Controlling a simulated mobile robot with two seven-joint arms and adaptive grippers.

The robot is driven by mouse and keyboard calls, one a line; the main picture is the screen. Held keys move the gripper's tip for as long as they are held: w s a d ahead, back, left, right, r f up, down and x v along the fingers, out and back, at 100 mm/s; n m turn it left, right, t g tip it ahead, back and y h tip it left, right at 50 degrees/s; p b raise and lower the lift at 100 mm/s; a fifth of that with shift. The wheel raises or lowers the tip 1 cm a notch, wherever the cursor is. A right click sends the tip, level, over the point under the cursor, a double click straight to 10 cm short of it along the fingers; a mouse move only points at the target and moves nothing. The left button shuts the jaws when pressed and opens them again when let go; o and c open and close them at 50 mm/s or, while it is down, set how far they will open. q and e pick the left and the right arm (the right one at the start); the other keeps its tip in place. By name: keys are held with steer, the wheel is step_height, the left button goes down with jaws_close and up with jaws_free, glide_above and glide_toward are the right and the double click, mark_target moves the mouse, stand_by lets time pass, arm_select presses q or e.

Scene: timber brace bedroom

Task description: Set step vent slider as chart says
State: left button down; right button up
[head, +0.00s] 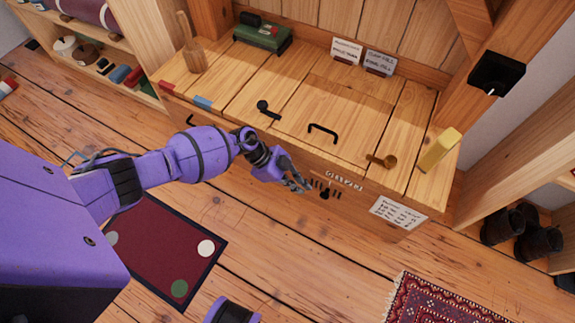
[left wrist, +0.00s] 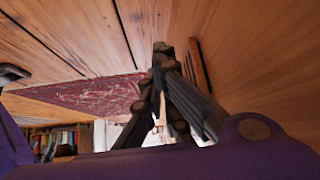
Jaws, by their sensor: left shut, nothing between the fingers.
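The step vent slider (head: 324,194) is a small dark knob at a row of dark slots in the front face of the wooden step, below dark lettering. A white chart (head: 399,212) with lines of text is fixed to the same face, to the right; its text is too small to read. My left gripper (head: 302,186) is shut and empty, just left of the slots; whether it touches the knob I cannot tell. In the left wrist view the shut fingers (left wrist: 163,52) lie close beside the wooden face, with dark slots (left wrist: 196,65) next to them. My right gripper is out of view.
The step top (head: 345,105) bears a black handle (head: 323,130), a wooden spoon-shaped piece (head: 383,161), a yellow block (head: 438,150) and a green box (head: 263,35). A dark red mat (head: 160,243) and a patterned rug (head: 450,303) lie on the floor. Bare floor (head: 300,260) lies between them.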

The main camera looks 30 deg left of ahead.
mark_target(324, 190)
arm_select(q)
steer(key=d, duration=0.2)
steer(key=d+f+b, duration=0.1)
steer(key=shift+w, duration=0.35)
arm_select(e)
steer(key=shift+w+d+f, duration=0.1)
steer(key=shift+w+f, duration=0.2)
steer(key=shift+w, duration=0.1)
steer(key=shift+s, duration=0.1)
